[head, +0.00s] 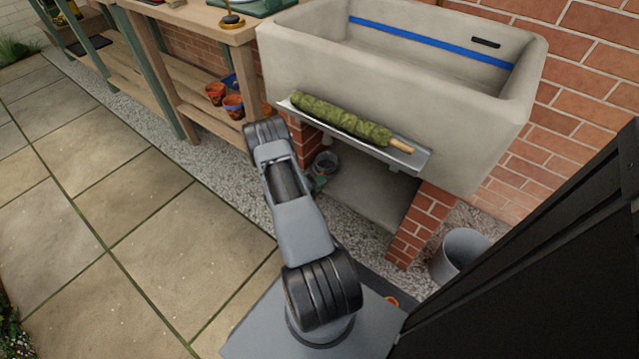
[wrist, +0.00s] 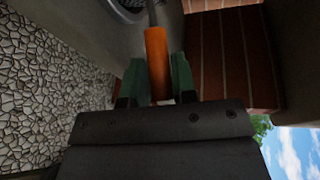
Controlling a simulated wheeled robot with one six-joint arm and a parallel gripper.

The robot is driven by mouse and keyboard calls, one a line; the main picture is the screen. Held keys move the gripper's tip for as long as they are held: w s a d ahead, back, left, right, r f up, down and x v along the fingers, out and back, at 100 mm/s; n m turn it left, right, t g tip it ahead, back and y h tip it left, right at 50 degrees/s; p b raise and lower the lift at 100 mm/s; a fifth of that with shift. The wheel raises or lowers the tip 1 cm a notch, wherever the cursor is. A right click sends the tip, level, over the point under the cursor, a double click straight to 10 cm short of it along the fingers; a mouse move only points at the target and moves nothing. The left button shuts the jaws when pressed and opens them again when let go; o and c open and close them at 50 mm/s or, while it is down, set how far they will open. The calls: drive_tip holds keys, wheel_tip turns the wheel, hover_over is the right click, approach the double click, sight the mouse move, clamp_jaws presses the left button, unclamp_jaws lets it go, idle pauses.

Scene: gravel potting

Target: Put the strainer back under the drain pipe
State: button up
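The strainer's orange handle (wrist: 158,65) stands between the green fingers of my gripper (wrist: 159,82) in the wrist view. The fingers press on it from both sides. A thin metal rod runs from the handle to a round rim with mesh (wrist: 125,8), cut off at the top edge. In the head view my gripper (head: 318,183) is low under the stone sink (head: 390,95), mostly hidden by my arm. A round grey bowl shape (head: 326,161) shows just beyond it, probably the strainer. I cannot see the drain pipe in either view.
Brick piers (head: 420,222) hold up the sink. A metal shelf (head: 425,160) with a moss pole (head: 340,120) juts out above my gripper. A grey bucket (head: 462,252) stands at the right. A wooden bench (head: 185,80) is at the left. The paving (head: 120,210) is clear.

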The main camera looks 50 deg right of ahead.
drive_tip(key=o, duration=0.3)
drive_tip(key=shift+o, duration=0.2)
drive_tip(key=shift+r, duration=0.25)
drive_tip(key=p+v, duration=0.4)
drive_tip(key=v, duration=0.8)
drive_tip(key=a+r+m+y, duration=0.45)
drive_tip(key=r+m, duration=0.35)
drive_tip(key=r, duration=0.2)
drive_tip(key=a+r+m+y, duration=0.3)
drive_tip(key=a+r+m, duration=0.2)
drive_tip(key=r+m, duration=0.4)
drive_tip(key=s+a+r+m+t+y, duration=0.3)
drive_tip(key=a+r+m, duration=0.3)
drive_tip(key=a+m, duration=0.1)
drive_tip(key=s+a+r+m+t+y, duration=0.3)
drive_tip(key=a+r+m, duration=0.3)
drive_tip(key=a, duration=0.3)
drive_tip(key=shift+r+m+t+y, duration=0.35)
drive_tip(key=shift+m+t+y, duration=0.35)
drive_tip(key=shift+m+y, duration=0.1)
